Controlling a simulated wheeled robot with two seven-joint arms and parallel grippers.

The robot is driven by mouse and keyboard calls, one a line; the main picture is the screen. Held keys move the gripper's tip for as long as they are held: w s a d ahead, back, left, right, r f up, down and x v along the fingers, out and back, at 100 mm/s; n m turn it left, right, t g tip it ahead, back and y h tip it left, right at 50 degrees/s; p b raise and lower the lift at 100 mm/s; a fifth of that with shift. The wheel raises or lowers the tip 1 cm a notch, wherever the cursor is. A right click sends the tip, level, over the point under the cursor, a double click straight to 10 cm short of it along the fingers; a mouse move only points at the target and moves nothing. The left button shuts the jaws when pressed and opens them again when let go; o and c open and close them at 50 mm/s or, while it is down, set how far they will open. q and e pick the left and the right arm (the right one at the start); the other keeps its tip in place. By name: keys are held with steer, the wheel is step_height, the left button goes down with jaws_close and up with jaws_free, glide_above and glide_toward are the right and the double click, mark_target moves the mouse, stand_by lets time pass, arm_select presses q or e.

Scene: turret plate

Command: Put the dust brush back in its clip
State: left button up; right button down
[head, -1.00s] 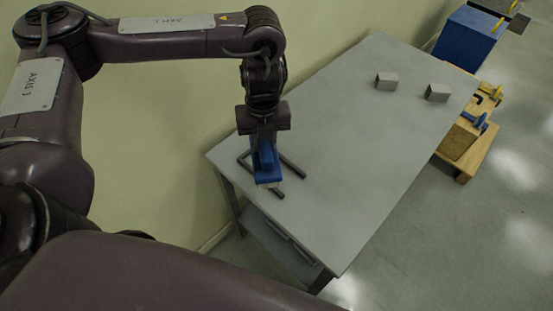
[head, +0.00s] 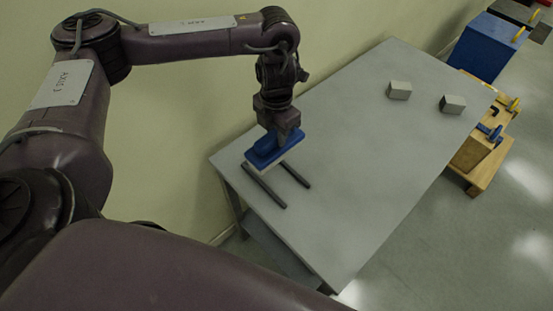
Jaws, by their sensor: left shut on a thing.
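The dust brush (head: 268,151) is blue with a pale underside. My left gripper (head: 284,134) comes down from above and is shut on it. The brush lies slanted in the picture, over the far-left end of the table. Two dark parallel bars (head: 265,187), which look like the clip, lie on the table just below the brush in the picture. My right gripper is not in view.
The grey table (head: 350,150) is mostly bare. Two small grey blocks stand near its far right end, one to the left (head: 399,91) and one to the right (head: 452,104). A wooden stand (head: 478,165) and a blue box (head: 487,47) are beyond the table. A wall runs along the left.

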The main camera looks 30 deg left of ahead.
mark_target(276, 150)
arm_select(q)
step_height(276, 150, down, 7)
steer(key=shift+b, duration=0.65)
step_height(276, 150, down, 2)
steer(key=shift+f+b, duration=0.25)
steer(key=shift+b, duration=0.2)
steer(key=shift+f, duration=0.45)
steer(key=shift+f+b, duration=0.5)
steer(key=o, duration=1)
steer(key=shift+r, duration=0.1)
steer(key=shift+c, duration=0.2)
steer(key=shift+r, duration=0.1)
